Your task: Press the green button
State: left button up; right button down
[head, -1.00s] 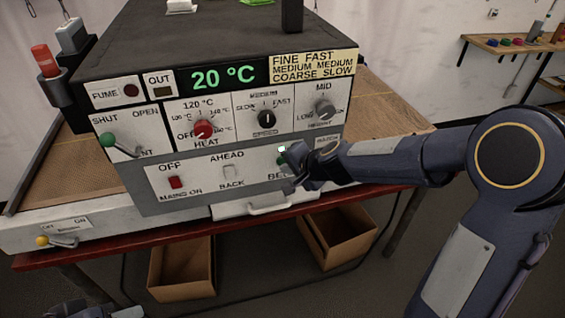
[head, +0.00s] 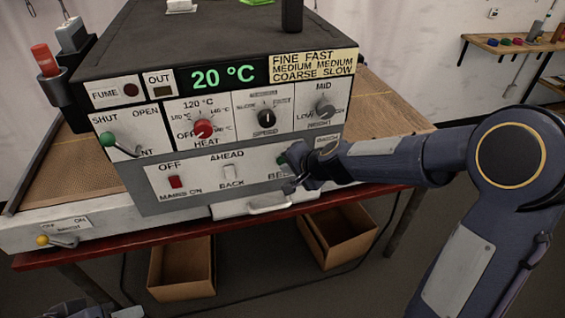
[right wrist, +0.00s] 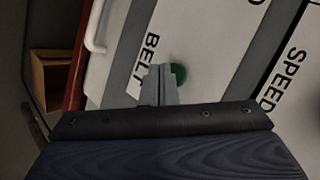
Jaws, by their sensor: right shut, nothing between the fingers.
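The green button (head: 282,160) is on the lower grey-white panel of the machine, above the BELT label and partly hidden by my right gripper. It also shows in the right wrist view (right wrist: 179,74), as a round green cap just beside the fingertips. My right gripper (head: 287,187) is shut and empty, close in front of the panel. In the right wrist view its fingers (right wrist: 160,72) overlap the button's edge; I cannot tell whether they touch it. Only a small piece of my left arm shows at the bottom left; its gripper does not show.
The machine's front (head: 213,145) carries a red MAINS switch (head: 175,182), a white AHEAD/BACK switch (head: 230,172), a red HEAT knob (head: 203,129) and a black SPEED knob (head: 266,119). A white handle (head: 268,208) sits below. Cardboard boxes (head: 181,275) stand under the table.

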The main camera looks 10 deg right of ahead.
jog(key=s+b, duration=0.1)
jog(key=s, duration=0.5)
jog(key=shift+d, duration=0.1)
dwell(0.3)
jog(key=s+d+r+n+y, duration=0.2)
jog(key=s+r+n, duration=0.35)
jog(key=s, duration=0.65)
jog(key=s+d+f+n+g+h, duration=0.1)
jog(key=s, duration=0.5)
jog(key=s+d+f+n+g+h, duration=0.1)
jog(key=s+d+n+g, duration=0.1)
jog(key=s, duration=0.4)
jog(key=shift+s+f, duration=0.35)
jog(key=shift+s, duration=0.05)
jog(key=shift+n, duration=0.25)
